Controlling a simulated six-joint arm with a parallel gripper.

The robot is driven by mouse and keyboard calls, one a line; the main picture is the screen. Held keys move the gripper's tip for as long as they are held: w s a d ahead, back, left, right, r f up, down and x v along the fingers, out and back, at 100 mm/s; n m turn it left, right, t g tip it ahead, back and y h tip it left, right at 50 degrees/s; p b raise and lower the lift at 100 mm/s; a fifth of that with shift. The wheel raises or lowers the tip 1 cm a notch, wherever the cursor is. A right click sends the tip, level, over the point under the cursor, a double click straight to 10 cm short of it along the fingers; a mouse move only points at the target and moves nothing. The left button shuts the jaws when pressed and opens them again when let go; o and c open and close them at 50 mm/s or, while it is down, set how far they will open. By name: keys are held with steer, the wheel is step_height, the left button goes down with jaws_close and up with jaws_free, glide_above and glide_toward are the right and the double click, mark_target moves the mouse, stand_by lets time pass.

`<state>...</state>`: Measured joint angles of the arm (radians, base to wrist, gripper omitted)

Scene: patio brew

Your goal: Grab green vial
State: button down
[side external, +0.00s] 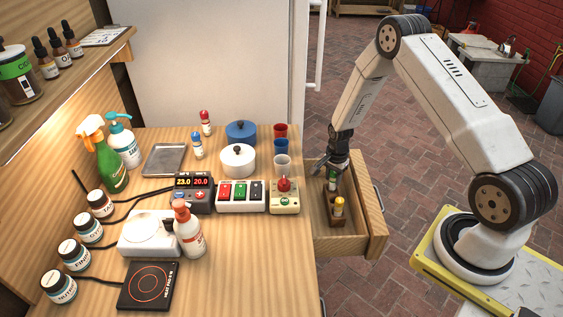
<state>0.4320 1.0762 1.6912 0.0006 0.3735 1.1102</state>
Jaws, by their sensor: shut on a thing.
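The green vial (331,177) stands in the open wooden drawer at the right side of the table. My gripper (333,169) reaches down over it from above and is shut on its upper part. The jaws partly hide the vial, and I cannot tell whether its bottom is still in the small brown holder. A yellow-capped vial (338,207) sits in the holder just in front of it.
The drawer (376,232) has raised walls around my gripper. On the table to the left are a button box (241,209), a device with a red knob (285,203), coloured cups (281,145) and pots (237,175). A white cabinet stands behind.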

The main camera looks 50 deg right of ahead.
steer(key=s+a+r, duration=0.2)
steer(key=s+r, duration=0.3)
steer(key=s, duration=0.1)
steer(key=s+a+r, duration=0.2)
steer(key=s+r, duration=0.4)
steer(key=s, duration=0.1)
steer(key=shift+a, duration=0.35)
steer(key=shift+s, duration=0.1)
steer(key=shift+r, duration=0.1)
stand_by(0.3)
